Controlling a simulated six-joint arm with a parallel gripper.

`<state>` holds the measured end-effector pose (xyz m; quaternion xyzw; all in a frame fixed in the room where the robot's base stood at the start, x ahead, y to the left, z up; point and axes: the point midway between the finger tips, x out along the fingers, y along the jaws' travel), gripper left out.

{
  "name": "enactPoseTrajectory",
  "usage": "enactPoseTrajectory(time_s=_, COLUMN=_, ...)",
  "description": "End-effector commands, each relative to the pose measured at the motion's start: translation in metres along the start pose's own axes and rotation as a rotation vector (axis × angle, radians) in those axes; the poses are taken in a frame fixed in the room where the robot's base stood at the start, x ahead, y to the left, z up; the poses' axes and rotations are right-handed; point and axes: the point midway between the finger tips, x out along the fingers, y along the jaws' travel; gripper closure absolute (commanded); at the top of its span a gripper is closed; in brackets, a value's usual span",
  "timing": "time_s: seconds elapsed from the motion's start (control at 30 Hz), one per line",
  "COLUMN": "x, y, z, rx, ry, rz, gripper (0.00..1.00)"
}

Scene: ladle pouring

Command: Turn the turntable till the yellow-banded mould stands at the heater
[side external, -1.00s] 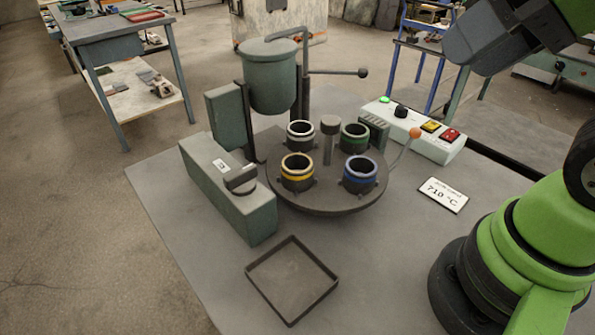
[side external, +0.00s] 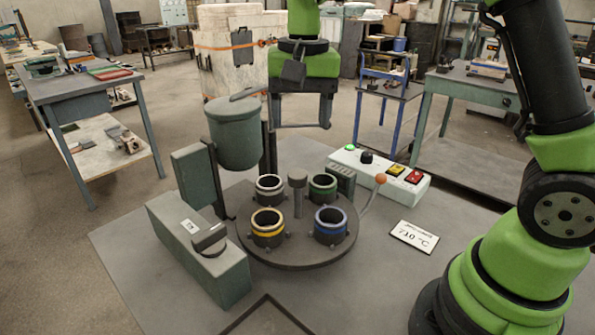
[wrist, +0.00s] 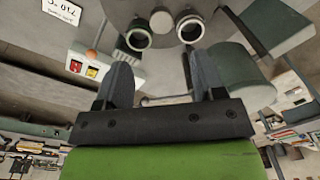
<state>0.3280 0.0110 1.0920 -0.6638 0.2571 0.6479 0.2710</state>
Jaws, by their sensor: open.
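The round dark turntable (side external: 293,257) carries several cup-shaped moulds around a centre post (side external: 298,190). The yellow-banded mould (side external: 268,230) is at its front left, beside the long grey-green box. The blue-banded mould (side external: 330,226) is front right, the green-banded one (side external: 322,188) back right, the white-banded one (side external: 270,188) back left. A small ribbed block, perhaps the heater (side external: 341,180), stands beside the green-banded mould. A lever with an orange ball (side external: 380,179) rises at the turntable's right. My gripper (side external: 303,125) is open and empty, above and behind the turntable; its fingers (wrist: 163,82) show in the wrist view.
A green pot (side external: 235,135) stands at the turntable's back left. A control panel (side external: 383,173) and a 710 °C card (side external: 414,237) are at the right. A shallow square tray (side external: 246,315) is partly visible in front.

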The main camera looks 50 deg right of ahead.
Motion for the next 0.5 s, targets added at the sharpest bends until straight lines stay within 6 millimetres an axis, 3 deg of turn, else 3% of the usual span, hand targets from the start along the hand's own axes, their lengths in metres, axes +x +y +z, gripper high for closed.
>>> enactPoseTrajectory(time_s=0.27, x=0.027, y=-0.004, z=-0.005, rx=0.021, ry=-0.017, rz=0.032, gripper=0.37)
enactPoseTrajectory(time_s=0.5, x=0.071, y=-0.002, z=-0.004, rx=0.020, ry=-0.017, rz=0.032, gripper=0.37)
